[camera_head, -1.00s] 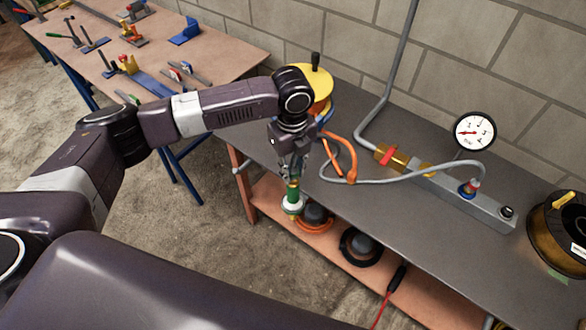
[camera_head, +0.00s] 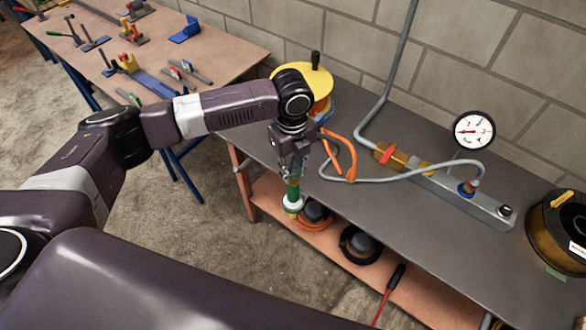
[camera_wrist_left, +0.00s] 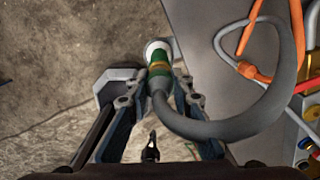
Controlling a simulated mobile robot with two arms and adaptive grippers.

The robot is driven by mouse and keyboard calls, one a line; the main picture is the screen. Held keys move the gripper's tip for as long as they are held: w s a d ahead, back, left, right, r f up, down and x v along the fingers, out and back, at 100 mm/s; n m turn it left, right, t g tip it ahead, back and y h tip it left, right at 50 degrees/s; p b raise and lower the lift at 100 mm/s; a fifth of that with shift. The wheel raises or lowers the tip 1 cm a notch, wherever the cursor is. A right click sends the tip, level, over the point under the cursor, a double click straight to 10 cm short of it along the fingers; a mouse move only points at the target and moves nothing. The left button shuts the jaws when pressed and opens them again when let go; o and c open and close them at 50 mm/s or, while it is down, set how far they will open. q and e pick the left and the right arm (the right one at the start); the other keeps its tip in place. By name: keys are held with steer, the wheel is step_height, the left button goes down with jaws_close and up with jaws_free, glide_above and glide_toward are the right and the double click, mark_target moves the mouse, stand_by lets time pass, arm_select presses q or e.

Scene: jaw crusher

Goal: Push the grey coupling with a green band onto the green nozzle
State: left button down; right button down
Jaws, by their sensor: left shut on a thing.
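My left gripper (camera_head: 292,172) points down at the front edge of the bench, shut on the coupling. In the left wrist view the coupling (camera_wrist_left: 157,84) is between the fingers (camera_wrist_left: 158,92), with a green band and a thick grey hose bending off to the right. Beyond it are a gold part and the green nozzle (camera_wrist_left: 156,57) with a white end. In the head view the green nozzle (camera_head: 293,192) shows just below the fingertips, above a white ring. Coupling and nozzle look in line and close. The fingers hide the joint in the head view. My right gripper is not in view.
The grey bench (camera_head: 400,215) carries a manifold block (camera_head: 460,200), a pressure gauge (camera_head: 474,131), a yellow reel (camera_head: 318,85) and a looped orange hose (camera_head: 345,155). A black reel (camera_head: 560,232) stands at right. The lower shelf (camera_head: 335,240) holds coiled hoses.

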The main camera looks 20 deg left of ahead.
arm_select(q)
steer(key=shift+f, duration=0.2)
steer(key=c, duration=1.7)
jaws_free()
steer(key=shift+o, duration=0.4)
steer(key=shift+r, duration=0.15)
step_height(320, 180, up, 12)
steer(key=shift+f, duration=0.15)
steer(key=shift+s, duration=0.1)
